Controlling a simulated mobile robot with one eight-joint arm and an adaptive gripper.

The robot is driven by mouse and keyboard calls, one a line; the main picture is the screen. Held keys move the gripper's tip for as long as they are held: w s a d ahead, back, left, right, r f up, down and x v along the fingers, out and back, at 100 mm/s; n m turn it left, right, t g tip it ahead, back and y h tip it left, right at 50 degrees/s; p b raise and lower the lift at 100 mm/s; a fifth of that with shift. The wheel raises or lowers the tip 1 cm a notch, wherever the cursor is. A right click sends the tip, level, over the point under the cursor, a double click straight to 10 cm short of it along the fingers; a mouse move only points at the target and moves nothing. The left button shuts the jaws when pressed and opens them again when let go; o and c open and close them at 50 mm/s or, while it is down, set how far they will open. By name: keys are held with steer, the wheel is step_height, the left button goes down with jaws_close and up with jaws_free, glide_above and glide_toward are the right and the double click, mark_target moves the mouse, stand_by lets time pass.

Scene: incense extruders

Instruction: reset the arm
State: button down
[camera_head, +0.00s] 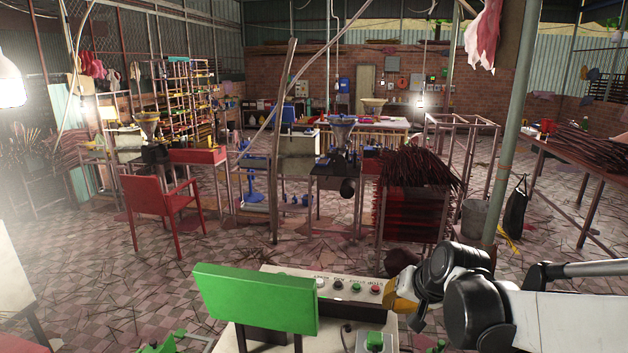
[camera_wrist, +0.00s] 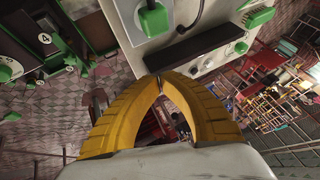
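My gripper (camera_head: 394,296) is at the lower right of the head view, beside the front control panel (camera_head: 290,271) with its row of knobs and buttons. In the wrist view my gripper (camera_wrist: 159,82) has two yellow fingers whose tips meet. I see nothing held between them. The light panel (camera_wrist: 135,18) with green knobs shows just past the fingertips, along with a dark bar (camera_wrist: 191,46). I cannot tell whether the fingertips touch the panel.
A red chair (camera_head: 160,208) is at left. A table of dark sticks (camera_head: 418,168), a green pole (camera_head: 510,130) and a grey bucket (camera_head: 474,217) stand beyond. Tiled floor is open at left.

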steer(key=s+f+n+h+b, duration=0.1)
steer(key=s+f+b, duration=0.2)
steer(key=s, duration=0.8)
steer(key=s+d+f+n+h+b, duration=0.1)
steer(key=s+f+b, duration=0.3)
steer(key=s, duration=0.7)
steer(key=n+b, duration=0.1)
steer(key=b, duration=0.1)
steer(key=shift+s+b, duration=0.3)
steer(key=shift+s, duration=0.1)
